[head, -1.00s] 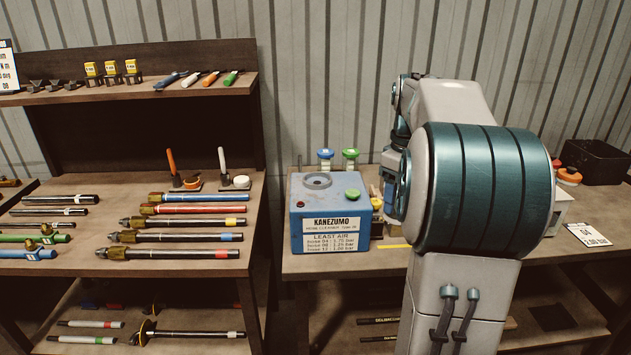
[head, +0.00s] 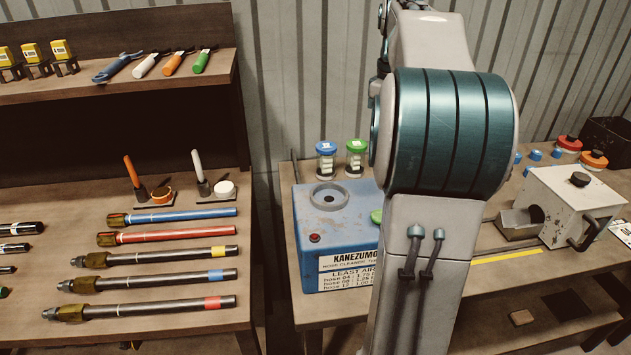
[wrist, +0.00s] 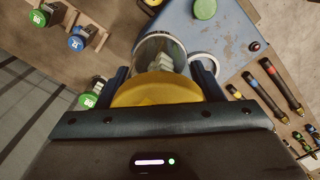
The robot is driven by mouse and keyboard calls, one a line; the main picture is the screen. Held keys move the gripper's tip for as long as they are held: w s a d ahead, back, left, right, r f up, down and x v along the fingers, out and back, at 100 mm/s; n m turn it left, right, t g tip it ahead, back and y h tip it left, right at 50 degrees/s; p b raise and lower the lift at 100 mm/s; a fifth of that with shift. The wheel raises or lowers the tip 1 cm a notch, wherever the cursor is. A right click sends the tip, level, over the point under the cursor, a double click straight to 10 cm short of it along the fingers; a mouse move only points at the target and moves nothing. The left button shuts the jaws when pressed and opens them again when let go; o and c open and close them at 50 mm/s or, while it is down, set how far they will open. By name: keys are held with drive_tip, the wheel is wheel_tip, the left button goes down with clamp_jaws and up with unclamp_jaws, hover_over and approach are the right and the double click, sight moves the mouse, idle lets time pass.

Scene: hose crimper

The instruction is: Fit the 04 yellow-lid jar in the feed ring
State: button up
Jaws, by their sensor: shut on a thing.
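The jar with a yellow lid (wrist: 158,92) is held in my gripper (wrist: 162,72), the two dark fingers on either side of it. Its clear body (wrist: 150,48) points away from the wrist and has pale pieces inside. The feed ring is a grey ring (head: 330,195) on top of the blue KANEZUMO hose cleaner (head: 305,235). In the wrist view the ring (wrist: 215,62) lies just right of the jar, partly covered by the jar and a finger. The jar appears above the cleaner's top, beside the ring; the height gap is unclear. In the head view my arm hides gripper and jar.
A blue-lid jar (head: 326,160) and a green-lid jar (head: 356,158) stand behind the cleaner. The cleaner has a green button (wrist: 205,8) and a red one (head: 315,238). A white crimper (head: 575,205) stands right on the bench. Hoses lie on the left rack (head: 190,340).

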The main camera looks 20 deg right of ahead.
drive_tip(key=shift+w+a+f+p, duration=0.15)
drive_tip(key=shift+w+a+f, duration=0.5)
drive_tip(key=shift+a+f, duration=1.2)
drive_tip(key=shift+w+a+f+p, duration=0.15)
drive_tip(key=shift+w+a+f, duration=0.45)
drive_tip(key=shift+a+f, duration=1.25)
drive_tip(key=shift+w+a+f+p, duration=0.15)
drive_tip(key=shift+w+a+f, duration=0.5)
drive_tip(key=shift+a+f, duration=1.2)
drive_tip(key=o, duration=1.1)
wheel_tip(320, 180, up, 12)
drive_tip(key=s+a+f+m+t, duration=0.1)
drive_tip(key=s+a+f+m, duration=0.2)
drive_tip(key=s+a+f, duration=0.4)
drive_tip(key=s+a+f+m+t, duration=0.2)
drive_tip(key=s+a+f, duration=0.5)
drive_tip(key=s, duration=0.5)
drive_tip(key=shift+s+f+m, duration=0.2)
drive_tip(key=shift+f+m, duration=0.2)
